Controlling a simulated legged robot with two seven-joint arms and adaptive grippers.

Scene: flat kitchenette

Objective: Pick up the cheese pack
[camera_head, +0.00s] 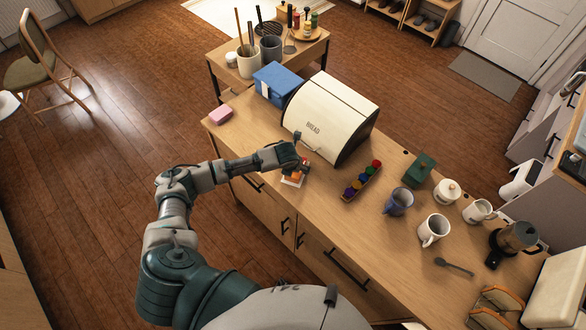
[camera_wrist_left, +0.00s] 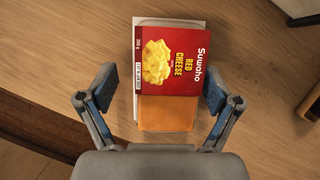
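The cheese pack (camera_wrist_left: 168,75) lies on the wooden counter (camera_head: 232,145), with a red label reading "Red Cheese" and orange cheese showing below it. In the head view the pack (camera_head: 293,180) is partly hidden by my left gripper (camera_head: 300,165), which is over it near the counter's front edge. In the left wrist view my left gripper (camera_wrist_left: 158,98) is open, with one finger on each side of the pack. Gaps show between the fingers and the pack. My right gripper is not in view.
A cream bread bin (camera_head: 325,115) stands just behind my left gripper. A rack of coloured pods (camera_head: 362,181) and mugs (camera_head: 398,202) stand to the right. A pink block (camera_head: 220,115) lies to the left, and the counter between it and my gripper is clear.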

